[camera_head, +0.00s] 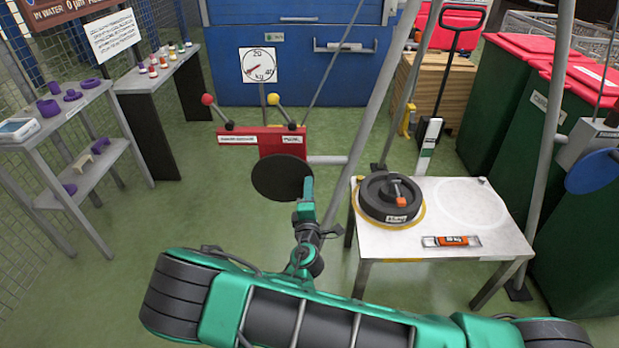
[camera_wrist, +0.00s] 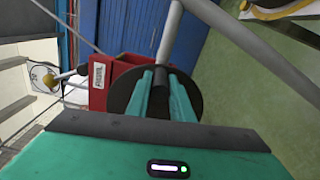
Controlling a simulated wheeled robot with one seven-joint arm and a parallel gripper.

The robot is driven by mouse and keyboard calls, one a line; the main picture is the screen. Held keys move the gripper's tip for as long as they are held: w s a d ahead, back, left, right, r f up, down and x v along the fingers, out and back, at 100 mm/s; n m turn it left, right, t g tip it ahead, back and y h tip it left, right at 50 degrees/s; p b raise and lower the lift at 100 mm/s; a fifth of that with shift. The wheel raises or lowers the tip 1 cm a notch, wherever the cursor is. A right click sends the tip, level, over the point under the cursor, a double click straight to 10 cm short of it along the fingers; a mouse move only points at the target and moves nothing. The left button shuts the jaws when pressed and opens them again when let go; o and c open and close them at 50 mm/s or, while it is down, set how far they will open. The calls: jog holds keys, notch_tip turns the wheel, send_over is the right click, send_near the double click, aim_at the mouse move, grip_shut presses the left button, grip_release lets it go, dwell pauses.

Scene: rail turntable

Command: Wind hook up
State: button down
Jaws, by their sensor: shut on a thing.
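A red winch box (camera_head: 270,139) with a dark round crank disc (camera_head: 272,178) on its front is mounted beside a grey tripod leg. My gripper (camera_head: 307,190) reaches up to the right side of the disc. In the wrist view, its teal fingers (camera_wrist: 161,95) are shut on a dark crank knob (camera_wrist: 161,76) that stands out from the disc (camera_wrist: 194,96). A lever with a red ball (camera_head: 208,99) and one with a yellow ball (camera_head: 273,99) stick up from the box. I cannot make out a hook clearly.
A white table (camera_head: 440,222) at right carries a black round weight (camera_head: 377,206) and an orange level (camera_head: 451,241). Grey tripod legs (camera_head: 371,95) rise beside it. A dial gauge (camera_head: 258,65) stands behind the box. Shelves (camera_head: 60,120) are at left, with open floor between.

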jog(key=shift+f+m, duration=1)
jog(key=shift+s+a+f+m, duration=0.1)
jog(key=shift+a+f+m, duration=0.05)
jog(key=shift+f+m, duration=0.65)
jog(key=shift+a+f+m, duration=0.15)
jog(key=shift+f+m, duration=0.45)
jog(key=shift+m, duration=0.4)
jog(key=shift+a+f+m, duration=0.35)
jog(key=shift+f+m, duration=0.25)
jog(key=shift+m, duration=0.3)
jog(key=shift+a+f+m, duration=0.35)
jog(key=shift+f+m, duration=0.25)
jog(key=shift+m, duration=0.3)
jog(key=shift+a+f+m, duration=0.45)
jog(key=shift+a+m, duration=0.1)
jog(key=shift+m, duration=0.35)
jog(key=shift+a+f+m, duration=0.45)
jog(key=shift+a+m, duration=0.05)
jog(key=shift+m, duration=0.4)
